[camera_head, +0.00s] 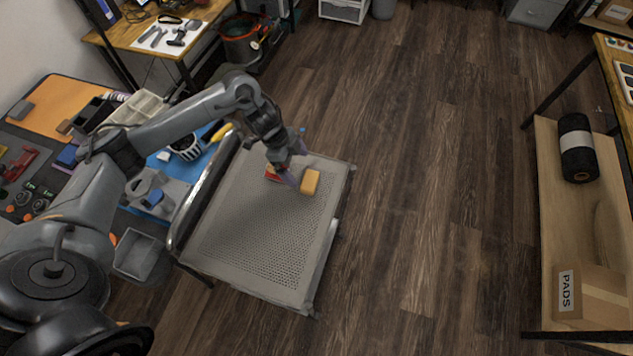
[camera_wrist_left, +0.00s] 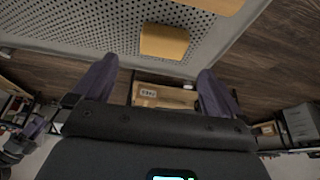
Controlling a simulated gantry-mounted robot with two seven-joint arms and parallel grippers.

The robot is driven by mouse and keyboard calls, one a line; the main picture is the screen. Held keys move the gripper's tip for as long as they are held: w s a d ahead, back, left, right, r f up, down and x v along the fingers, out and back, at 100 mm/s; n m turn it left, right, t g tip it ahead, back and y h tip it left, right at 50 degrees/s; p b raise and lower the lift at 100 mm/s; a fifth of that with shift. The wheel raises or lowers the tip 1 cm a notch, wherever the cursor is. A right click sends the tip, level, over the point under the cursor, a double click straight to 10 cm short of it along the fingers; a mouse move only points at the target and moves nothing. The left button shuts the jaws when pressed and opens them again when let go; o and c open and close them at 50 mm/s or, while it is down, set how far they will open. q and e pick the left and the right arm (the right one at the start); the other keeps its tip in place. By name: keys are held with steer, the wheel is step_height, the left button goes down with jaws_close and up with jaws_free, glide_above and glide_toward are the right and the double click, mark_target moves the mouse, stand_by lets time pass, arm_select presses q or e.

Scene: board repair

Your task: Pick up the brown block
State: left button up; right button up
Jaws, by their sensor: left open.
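An orange-tan block (camera_head: 310,181), the nearest match to a brown block, lies on the perforated grey top of a cart (camera_head: 262,232) near its far right corner. It also shows in the left wrist view (camera_wrist_left: 163,41), beyond the fingertips and close to the surface's edge. My left gripper (camera_head: 291,178) is just left of this block in the head view. Its two purple fingers (camera_wrist_left: 155,75) are spread with nothing between them. A red and orange item (camera_head: 272,173) lies beside the gripper, partly hidden by it. My right gripper is not in view.
A raised metal rail (camera_head: 202,187) runs along the cart's left side. A workbench with trays (camera_head: 138,107) and tools stands left of it. A wooden shelf with a black roll (camera_head: 577,148) is at right. The near part of the cart top is bare.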

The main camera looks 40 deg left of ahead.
mark_target(309, 180)
arm_select(q)
steer(key=x, duration=0.3)
steer(key=shift+d+f, duration=0.1)
steer(key=b+x, duration=0.1)
steer(key=x, duration=0.3)
steer(key=shift+w+f, duration=0.15)
steer(key=shift+w, duration=0.05)
steer(key=shift+w+f, duration=0.1)
steer(key=shift+f, duration=0.4)
steer(key=shift+c, duration=0.2)
steer(key=c, duration=0.9)
steer(key=shift+o, duration=0.2)
